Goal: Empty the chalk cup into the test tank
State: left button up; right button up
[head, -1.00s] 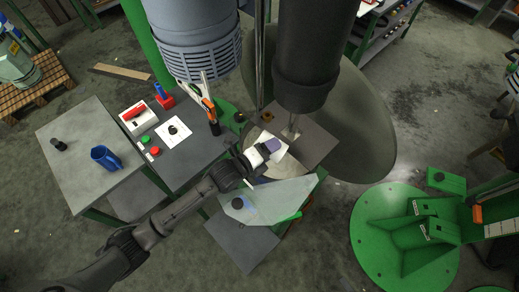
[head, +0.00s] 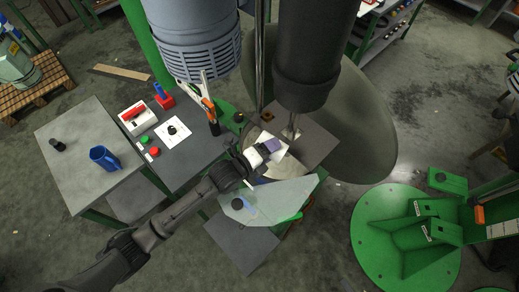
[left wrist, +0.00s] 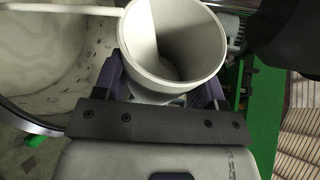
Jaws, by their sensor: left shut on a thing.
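My left gripper (head: 270,148) is over the middle of the scene, below the dark machine column. In the left wrist view its purple fingers (left wrist: 112,82) are shut on a white cup (left wrist: 140,45). The cup's mouth faces the wrist camera; its inside is pale grey with a dark shadow, and I cannot tell whether chalk is in it. A round vessel that looks like the test tank (left wrist: 45,50) lies to the left, with pale, streaked contents inside its dark rim. In the head view the arm and gripper partly hide the tank. My right gripper is not in view.
The dark machine column (head: 308,65) hangs close above the gripper. A clear sheet (head: 270,204) lies just below it. A white sheet (head: 172,131) lies on the dark table. A green round base (head: 385,235) stands at right.

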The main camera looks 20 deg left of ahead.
pick_arm(q)
jog(key=shift+f+b, duration=0.15)
jog(key=shift+b, duration=0.3)
dwell(0.6)
jog(key=shift+n+h, duration=0.3)
jog(key=shift+n, duration=0.1)
dwell(0.3)
jog(key=shift+r, duration=0.2)
dwell(0.5)
jog(key=shift+a+r+n+t, duration=0.1)
jog(key=shift+n+t, duration=0.2)
dwell(0.4)
jog(key=shift+r, duration=0.1)
dwell(0.6)
jog(key=shift+a+n+h+b, duration=0.15)
jog(key=shift+n+h+b, duration=0.15)
jog(key=shift+n+b, duration=0.2)
dwell(0.4)
jog(key=shift+a+f+b, duration=0.1)
jog(key=shift+f+b, duration=0.2)
dwell(0.5)
jog(key=shift+w+a+f+n, duration=0.1)
jog(key=shift+n, duration=0.3)
jog(key=shift+a+n+h+b, duration=0.1)
jog(key=shift+n+h+b, duration=0.2)
jog(key=shift+b, duration=0.1)
dwell(0.7)
